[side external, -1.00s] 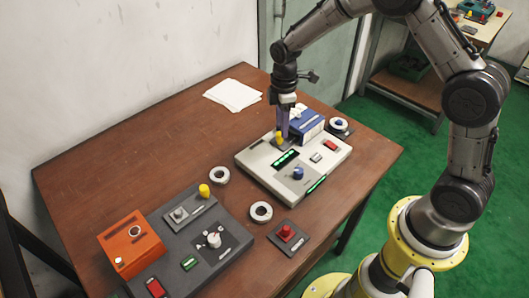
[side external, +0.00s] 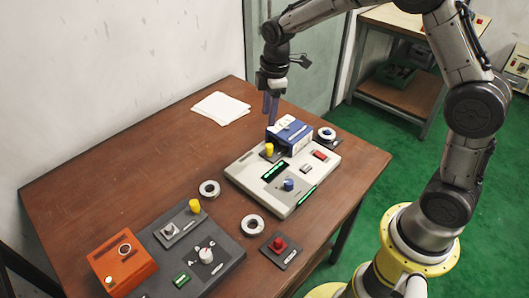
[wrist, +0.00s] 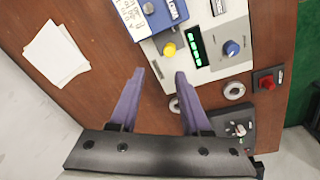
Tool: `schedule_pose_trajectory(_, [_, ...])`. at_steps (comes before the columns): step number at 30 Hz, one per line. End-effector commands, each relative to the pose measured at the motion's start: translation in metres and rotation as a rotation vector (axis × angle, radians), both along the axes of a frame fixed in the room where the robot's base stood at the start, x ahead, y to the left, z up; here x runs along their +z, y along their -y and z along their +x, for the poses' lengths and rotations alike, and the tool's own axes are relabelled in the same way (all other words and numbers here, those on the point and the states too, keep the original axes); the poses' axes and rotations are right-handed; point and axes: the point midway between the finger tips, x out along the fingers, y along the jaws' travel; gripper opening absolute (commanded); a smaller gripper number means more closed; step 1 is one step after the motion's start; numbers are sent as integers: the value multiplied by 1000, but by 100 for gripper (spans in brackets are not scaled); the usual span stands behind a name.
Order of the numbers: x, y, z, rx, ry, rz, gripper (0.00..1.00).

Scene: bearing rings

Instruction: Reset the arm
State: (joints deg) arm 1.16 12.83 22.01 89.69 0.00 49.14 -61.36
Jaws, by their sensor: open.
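My gripper (side external: 271,108) is open and empty, with purple fingers pointing down above the table, near the back edge of the light grey panel. In the wrist view both fingers of my gripper (wrist: 158,75) are spread apart with nothing between them. The light grey panel (side external: 240,172) carries a yellow knob (side external: 269,150), a blue knob (side external: 288,184), a red button and green displays. The yellow knob also shows in the wrist view (wrist: 169,49), ahead of the fingertips and apart from them. White bearing rings (side external: 209,188) and (side external: 252,225) lie on the table.
A blue box (side external: 290,135) stands at the panel's back, close to my fingers. A dark grey panel (side external: 224,250), an orange box (side external: 123,263) and a red button (side external: 279,244) stand nearer. Papers (side external: 221,107) lie at the back; the table's left is clear.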

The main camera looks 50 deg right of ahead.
Motion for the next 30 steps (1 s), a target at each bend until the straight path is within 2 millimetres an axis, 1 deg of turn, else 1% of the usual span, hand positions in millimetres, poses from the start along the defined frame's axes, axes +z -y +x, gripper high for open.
schedule_pose_trajectory(1, [28, -1, -6, 2, 51, -1, 48])
schedule_pose_trajectory(2, [42, -1, -11, 2, 77, -1, 48])
schedule_pose_trajectory(3, [61, -2, -20, -5, 111, -1, 48])
schedule_pose_trajectory(5, [86, -3, -37, -29, 156, 4, 48])
schedule_pose_trajectory(6, [101, -4, -49, -52, 185, 9, 48])
schedule_pose_trajectory(8, [121, -5, -69, -93, 226, 20, 48])
schedule_pose_trajectory(9, [133, -5, -84, -125, 253, 28, 48])
schedule_pose_trajectory(11, [147, -6, -107, -178, 289, 46, 48])
schedule_pose_trajectory(13, [159, -7, -135, -249, 329, 69, 48])
schedule_pose_trajectory(15, [166, -8, -163, -326, 364, 98, 48])
schedule_pose_trajectory(17, [168, -8, -187, -396, 389, 126, 48])
schedule_pose_trajectory(18, [168, -8, -202, -443, 402, 145, 48])
schedule_pose_trajectory(20, [164, -9, -223, -517, 416, 175, 48])
schedule_pose_trajectory(21, [160, -9, -236, -568, 422, 195, 48])
schedule_pose_trajectory(24, [145, -9, -264, -707, 421, 245, 48])
schedule_pose_trajectory(27, [128, -9, -280, -829, 390, 275, 48])
schedule_pose_trajectory(30, [116, -9, -286, -924, 353, 290, 48])
